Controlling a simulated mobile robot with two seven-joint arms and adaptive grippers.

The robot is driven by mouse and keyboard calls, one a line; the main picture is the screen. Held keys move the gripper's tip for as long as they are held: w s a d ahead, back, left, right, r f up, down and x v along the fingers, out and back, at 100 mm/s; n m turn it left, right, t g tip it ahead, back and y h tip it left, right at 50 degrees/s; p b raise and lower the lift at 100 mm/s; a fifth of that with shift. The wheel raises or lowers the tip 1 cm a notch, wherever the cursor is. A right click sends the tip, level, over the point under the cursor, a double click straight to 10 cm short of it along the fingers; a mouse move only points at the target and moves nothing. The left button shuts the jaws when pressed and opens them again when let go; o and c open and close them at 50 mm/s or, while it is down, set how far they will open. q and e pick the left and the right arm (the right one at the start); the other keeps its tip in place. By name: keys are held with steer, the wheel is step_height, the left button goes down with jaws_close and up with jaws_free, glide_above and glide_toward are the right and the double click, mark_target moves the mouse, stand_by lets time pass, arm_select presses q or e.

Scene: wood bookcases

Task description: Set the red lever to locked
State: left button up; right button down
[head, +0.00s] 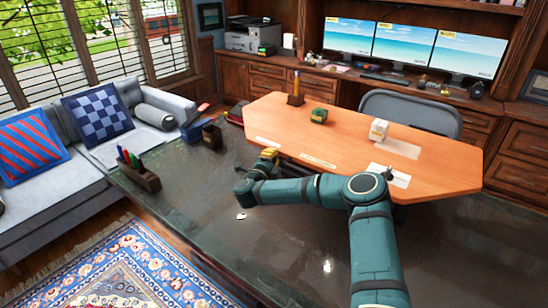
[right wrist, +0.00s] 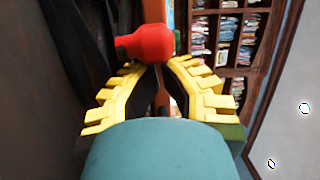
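The red knob (right wrist: 145,43) of a lever shows in the right wrist view, just beyond and slightly left of my right fingertips. I cannot tell whether they touch it. My right gripper (right wrist: 160,66) has yellow, toothed fingers with dark pads that meet at the tips, so it looks shut, with nothing clearly held. In the head view the right gripper (head: 268,154) is low over the near left edge of the orange-brown desk top. The lever cannot be made out there, and its base and setting are hidden. My left gripper is not in view.
The wooden desk top (head: 440,175) carries a green block (head: 319,116), a white cube (head: 378,129), a pen holder (head: 296,99) and pale labels. A dark glossy table (head: 215,215) lies in front, with a pen rack (head: 138,172). A grey sofa (head: 60,205) stands left.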

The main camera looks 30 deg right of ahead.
steer(key=shift+w+a, duration=0.1)
steer(key=shift+a, duration=0.3)
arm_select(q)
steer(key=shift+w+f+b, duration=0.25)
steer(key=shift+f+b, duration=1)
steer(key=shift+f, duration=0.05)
arm_select(e)
steer(key=shift+w+a, duration=0.55)
steer(key=shift+a, duration=0.3)
steer(key=shift+w+a, duration=0.55)
steer(key=shift+a, duration=0.25)
steer(key=shift+w+a, duration=0.55)
steer(key=shift+a, duration=0.3)
steer(key=shift+w, duration=0.1)
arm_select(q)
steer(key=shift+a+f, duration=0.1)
arm_select(e)
steer(key=shift+a, duration=0.15)
